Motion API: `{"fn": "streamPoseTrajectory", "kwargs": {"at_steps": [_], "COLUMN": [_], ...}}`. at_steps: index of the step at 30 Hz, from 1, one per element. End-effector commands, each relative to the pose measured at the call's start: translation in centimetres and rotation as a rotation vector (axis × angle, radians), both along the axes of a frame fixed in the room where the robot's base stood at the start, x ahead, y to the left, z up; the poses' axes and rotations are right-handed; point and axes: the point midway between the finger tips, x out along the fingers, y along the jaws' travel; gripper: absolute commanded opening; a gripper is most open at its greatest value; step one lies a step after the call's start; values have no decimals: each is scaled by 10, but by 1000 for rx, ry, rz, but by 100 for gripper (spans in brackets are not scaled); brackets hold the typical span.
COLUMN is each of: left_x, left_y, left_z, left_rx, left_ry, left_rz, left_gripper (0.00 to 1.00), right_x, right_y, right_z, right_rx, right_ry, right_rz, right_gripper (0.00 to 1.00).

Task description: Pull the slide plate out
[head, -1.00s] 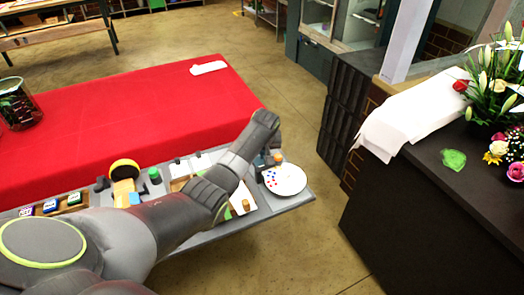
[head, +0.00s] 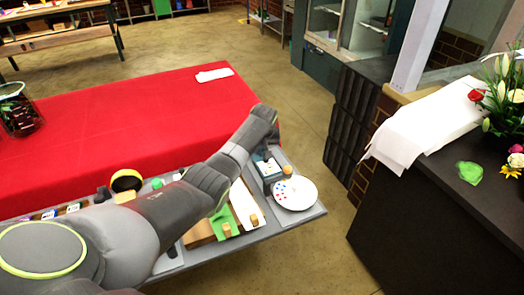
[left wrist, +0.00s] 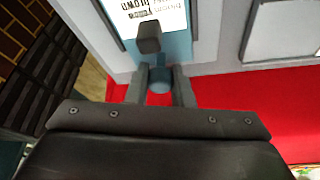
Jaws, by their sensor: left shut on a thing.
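In the left wrist view, my left gripper (left wrist: 160,88) is shut on a small blue knob (left wrist: 160,80) between its two fingers. The knob sits in front of a teal plate (left wrist: 176,46) with a printed white label, and a dark block (left wrist: 148,38) stands on it. I take this teal part to be the slide plate; its full outline is hidden. In the head view, the teal and white device (head: 267,168) is at the right end of the grey bench, under the end of my left arm. The fingertips are hard to make out there. My right gripper is not visible.
A white round palette (head: 300,196) with colored dots lies right of the device. A green and a white board (head: 243,206) lie left of it. The red-covered table (head: 140,125) is behind. The floor right of the bench is free, up to a dark counter (head: 450,235).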

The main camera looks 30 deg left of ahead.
Motion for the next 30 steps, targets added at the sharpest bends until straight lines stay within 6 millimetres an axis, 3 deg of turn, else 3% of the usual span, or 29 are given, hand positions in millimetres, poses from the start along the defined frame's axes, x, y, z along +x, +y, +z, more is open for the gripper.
{"fn": "streamPoseTrajectory", "kwargs": {"at_steps": [4, 5, 9, 20, 30], "left_x": [0, 0, 0, 0, -11], "left_y": [1, 1, 1, 0, -7], "left_z": [1, 1, 1, 3, 36], "left_rx": [3, 3, 3, 2, 2], "left_ry": [-1, -2, -2, -1, -3], "left_rz": [0, -1, -1, -1, -1], "left_gripper": [0, 25, 43, 43, 43], "right_x": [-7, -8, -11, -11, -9], "right_y": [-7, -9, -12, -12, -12], "right_z": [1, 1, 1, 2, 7], "right_rx": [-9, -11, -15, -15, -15], "right_ry": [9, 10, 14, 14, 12], "right_rz": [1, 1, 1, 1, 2], "right_gripper": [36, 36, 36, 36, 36]}}
